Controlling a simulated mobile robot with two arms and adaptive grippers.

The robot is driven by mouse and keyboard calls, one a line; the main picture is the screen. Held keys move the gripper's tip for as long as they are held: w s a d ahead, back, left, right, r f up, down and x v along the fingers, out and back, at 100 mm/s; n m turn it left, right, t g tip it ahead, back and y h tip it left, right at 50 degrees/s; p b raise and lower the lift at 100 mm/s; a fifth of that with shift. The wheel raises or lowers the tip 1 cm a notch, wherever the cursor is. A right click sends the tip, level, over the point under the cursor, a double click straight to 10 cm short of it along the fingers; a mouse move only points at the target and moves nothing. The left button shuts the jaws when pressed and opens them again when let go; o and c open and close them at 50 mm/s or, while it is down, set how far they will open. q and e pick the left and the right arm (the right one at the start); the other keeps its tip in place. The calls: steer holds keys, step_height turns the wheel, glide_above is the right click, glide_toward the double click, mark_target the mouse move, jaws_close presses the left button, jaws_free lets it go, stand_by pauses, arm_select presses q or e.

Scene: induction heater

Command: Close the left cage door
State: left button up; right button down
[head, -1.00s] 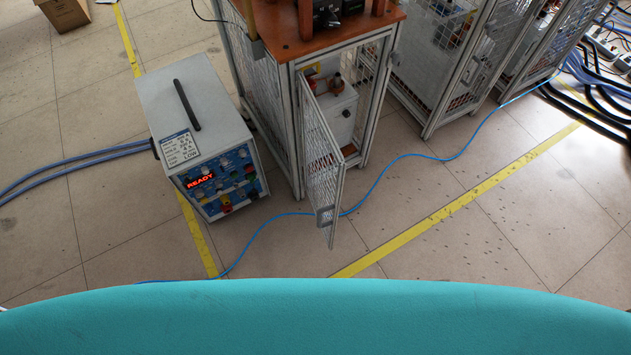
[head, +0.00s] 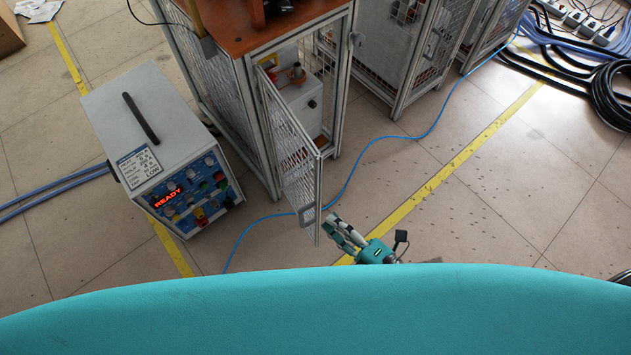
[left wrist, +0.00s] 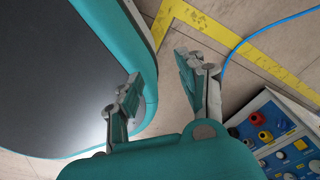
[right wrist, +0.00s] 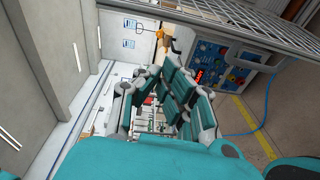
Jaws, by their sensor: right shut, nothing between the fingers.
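The left cage door (head: 288,150) is a narrow mesh panel in a grey frame. It stands swung open from the front of the left cage (head: 336,95), with a grey handle (head: 307,214) near its free edge. My right gripper (head: 335,222) is shut and empty, just right of the door's lower free end; I cannot tell whether it touches. In the right wrist view its fingers (right wrist: 165,92) are together, with mesh along the top. My left gripper (left wrist: 160,85) is open and empty, with its fingers apart over the floor beside my base; the head view does not show it.
A grey power unit (head: 150,130) reading READY stands left of the cage. A blue cable (head: 350,180) crosses the floor beneath the door. More cages (head: 400,60) stand to the right. The floor (head: 480,220) at right is mostly clear.

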arm_select(q)
steer(key=shift+s+d+f, duration=0.15)
steer(key=shift+s+d, duration=0.05)
steer(key=shift+s, duration=0.2)
arm_select(e)
steer(key=w+a+r+n+y, duration=0.1)
steer(key=w+a, duration=0.3)
steer(key=w, duration=0.4)
steer(key=shift+w+a+r+n, duration=0.2)
steer(key=shift+r+n, duration=0.1)
steer(key=shift+r, duration=0.4)
steer(key=shift+d, duration=0.1)
